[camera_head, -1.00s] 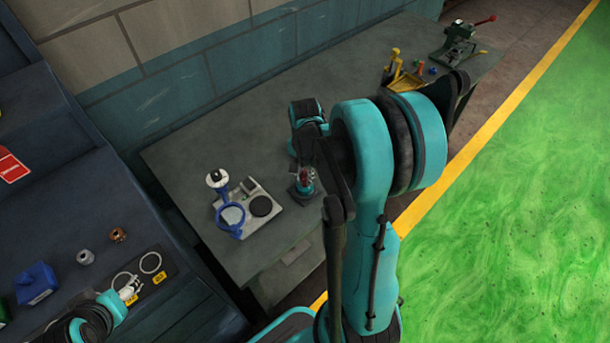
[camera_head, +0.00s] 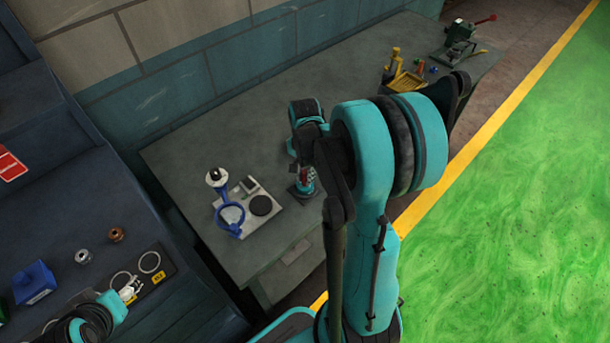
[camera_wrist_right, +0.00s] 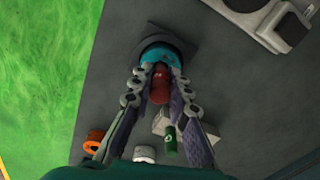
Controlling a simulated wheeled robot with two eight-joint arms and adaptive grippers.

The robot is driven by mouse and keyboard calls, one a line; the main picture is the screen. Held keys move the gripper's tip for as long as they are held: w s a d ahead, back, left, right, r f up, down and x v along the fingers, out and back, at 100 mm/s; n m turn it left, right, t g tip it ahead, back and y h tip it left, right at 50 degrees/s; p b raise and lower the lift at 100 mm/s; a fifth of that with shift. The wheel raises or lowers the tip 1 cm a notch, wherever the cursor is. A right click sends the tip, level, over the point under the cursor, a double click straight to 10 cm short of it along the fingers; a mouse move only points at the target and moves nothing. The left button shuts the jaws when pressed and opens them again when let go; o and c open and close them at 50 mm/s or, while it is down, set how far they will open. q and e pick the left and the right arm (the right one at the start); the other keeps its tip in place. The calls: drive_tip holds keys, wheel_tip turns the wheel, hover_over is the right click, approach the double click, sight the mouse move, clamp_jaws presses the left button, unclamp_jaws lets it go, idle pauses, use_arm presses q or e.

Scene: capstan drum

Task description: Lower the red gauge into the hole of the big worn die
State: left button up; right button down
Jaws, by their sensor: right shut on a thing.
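My right gripper (camera_wrist_right: 159,74) is shut on the red gauge (camera_wrist_right: 160,90), seen end-on between its fingers in the right wrist view. Just beyond the fingertips is a teal round piece (camera_wrist_right: 157,52) on a dark square base (camera_wrist_right: 184,47), probably the big worn die's place. The gauge appears lined up over it. Its lower end and any hole are hidden, so I cannot tell whether it is inside. In the head view the dark base (camera_head: 300,193) is on the grey bench, partly behind my right arm. My left gripper (camera_head: 129,291) is at lower left, its jaw state unclear.
A pale fixture plate (camera_head: 268,223) with a blue ring stand (camera_head: 230,217) is left of the base. In the wrist view an orange ring (camera_wrist_right: 95,139), green cylinder (camera_wrist_right: 170,139) and white cylinder (camera_wrist_right: 145,153) are nearby. A green press (camera_head: 458,43) stands at the bench's far end.

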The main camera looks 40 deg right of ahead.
use_arm(q)
drive_tip(key=shift+f+b, duration=0.8)
drive_tip(key=shift+b, duration=0.05)
use_arm(e)
drive_tip(key=shift+f, duration=0.6)
idle(1.6)
idle(0.4)
drive_tip(key=c, duration=1.4)
unclamp_jaws()
drive_tip(key=shift+o, duration=0.2)
drive_tip(key=shift+r, duration=0.1)
wheel_tip(320, 180, up, 12)
drive_tip(key=shift+f, duration=0.1)
drive_tip(key=shift+a, duration=0.1)
use_arm(q)
drive_tip(key=shift+f, duration=0.25)
drive_tip(key=shift+f+b, duration=0.2)
drive_tip(key=shift+b, duration=0.2)
use_arm(e)
drive_tip(key=s+a+n+t, duration=0.3)
drive_tip(key=a+n, duration=0.4)
drive_tip(key=a, duration=0.1)
drive_tip(key=s+a+n+t, duration=0.3)
drive_tip(key=a+n+t, duration=0.1)
drive_tip(key=a+n, duration=0.3)
drive_tip(key=shift+s+a+f, duration=0.4)
drive_tip(key=shift+a, duration=0.8)
